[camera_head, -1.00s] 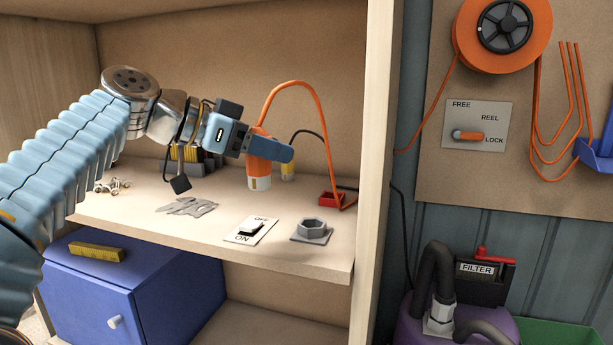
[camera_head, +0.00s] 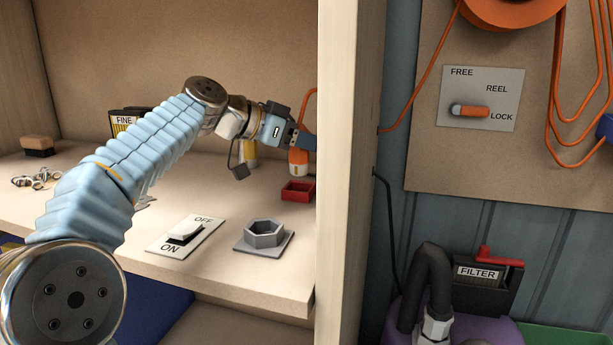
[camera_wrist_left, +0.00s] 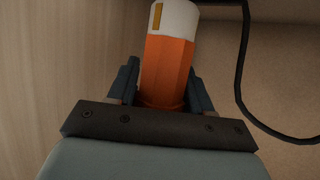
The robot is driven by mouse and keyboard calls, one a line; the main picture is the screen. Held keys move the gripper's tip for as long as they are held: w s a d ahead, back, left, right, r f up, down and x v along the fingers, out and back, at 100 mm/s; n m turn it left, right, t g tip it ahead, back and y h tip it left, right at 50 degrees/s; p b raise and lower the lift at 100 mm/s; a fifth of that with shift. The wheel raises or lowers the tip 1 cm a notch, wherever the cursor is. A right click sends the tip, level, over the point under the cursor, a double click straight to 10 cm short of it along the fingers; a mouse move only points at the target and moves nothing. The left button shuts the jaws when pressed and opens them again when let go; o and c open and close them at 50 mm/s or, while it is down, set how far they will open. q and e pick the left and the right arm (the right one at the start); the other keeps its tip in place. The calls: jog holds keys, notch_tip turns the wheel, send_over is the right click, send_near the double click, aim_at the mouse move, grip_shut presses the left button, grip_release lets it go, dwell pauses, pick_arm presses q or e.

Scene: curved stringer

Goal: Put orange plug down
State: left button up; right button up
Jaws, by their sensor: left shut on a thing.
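The orange plug (camera_head: 298,157) has a white end and an orange cable, and shows partly beside the cabinet's upright in the head view. My left gripper (camera_head: 303,140) is shut on it, above the shelf near its right side. In the left wrist view the plug (camera_wrist_left: 167,70) sits between the two fingers of the left gripper (camera_wrist_left: 163,88), its white end pointing away. The upright hides part of the plug and cable in the head view. My right gripper is in neither view.
A red open box (camera_head: 298,191) lies just below the plug on the shelf (camera_head: 222,275). A grey hexagonal socket (camera_head: 264,235) and an ON/OFF switch (camera_head: 185,234) are in front. The upright panel (camera_head: 350,190) stands close on the right. A black cord hangs in the wrist view.

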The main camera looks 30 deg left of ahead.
aim_at(306, 162)
pick_arm(q)
jog(key=shift+f+b, duration=0.55)
jog(key=shift+f, duration=1.7)
jog(key=shift+f+b, duration=0.25)
jog(key=shift+b, duration=0.05)
jog(key=o, duration=1.1)
jog(key=shift+r, duration=0.1)
jog(key=shift+r+p, duration=0.15)
jog(key=shift+p, duration=0.15)
jog(key=v, duration=1.2)
jog(key=shift+s, duration=0.1)
